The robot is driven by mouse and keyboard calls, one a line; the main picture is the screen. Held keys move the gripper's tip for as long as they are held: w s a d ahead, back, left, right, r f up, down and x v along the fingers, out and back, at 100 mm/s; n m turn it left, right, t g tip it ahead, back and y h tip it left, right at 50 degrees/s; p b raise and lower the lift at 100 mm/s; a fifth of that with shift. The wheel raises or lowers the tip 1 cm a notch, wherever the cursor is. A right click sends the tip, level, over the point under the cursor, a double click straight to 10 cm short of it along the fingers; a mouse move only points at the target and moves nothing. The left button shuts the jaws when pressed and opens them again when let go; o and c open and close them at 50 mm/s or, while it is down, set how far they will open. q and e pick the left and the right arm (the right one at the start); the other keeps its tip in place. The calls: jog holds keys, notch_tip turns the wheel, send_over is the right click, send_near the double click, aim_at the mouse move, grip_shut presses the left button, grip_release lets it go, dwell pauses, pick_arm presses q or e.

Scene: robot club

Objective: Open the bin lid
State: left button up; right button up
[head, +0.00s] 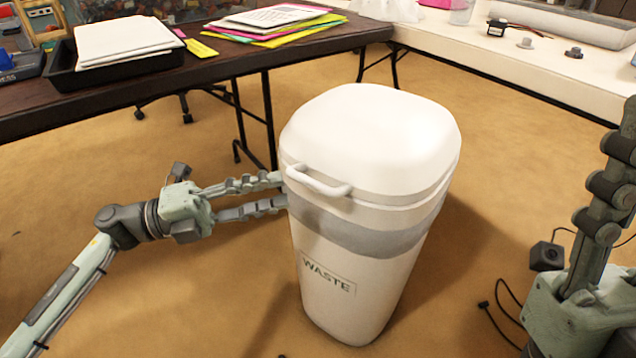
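The white waste bin (335,285) stands upright on the tan floor in the middle of the head view, with a grey band and the word WASTE on its front. Its rounded white lid (375,135) is shut. A white handle (318,182) sticks out from the lid's front left edge. My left gripper (283,191) is at the bin's left side, just left of the handle, its two fingers spread apart with nothing seen between them. Whether the fingertips touch the bin I cannot tell. My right gripper (610,180) is at the right edge, pointing up, partly cut off by the frame.
A dark table (215,62) behind on the left holds a black paper tray (118,70) and coloured papers (270,22). A white table (510,60) with small parts stands at the back right. The floor around the bin is clear.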

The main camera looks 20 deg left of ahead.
aim_at(311, 182)
pick_arm(q)
jog(key=x, duration=0.7)
grip_shut()
dwell(0.3)
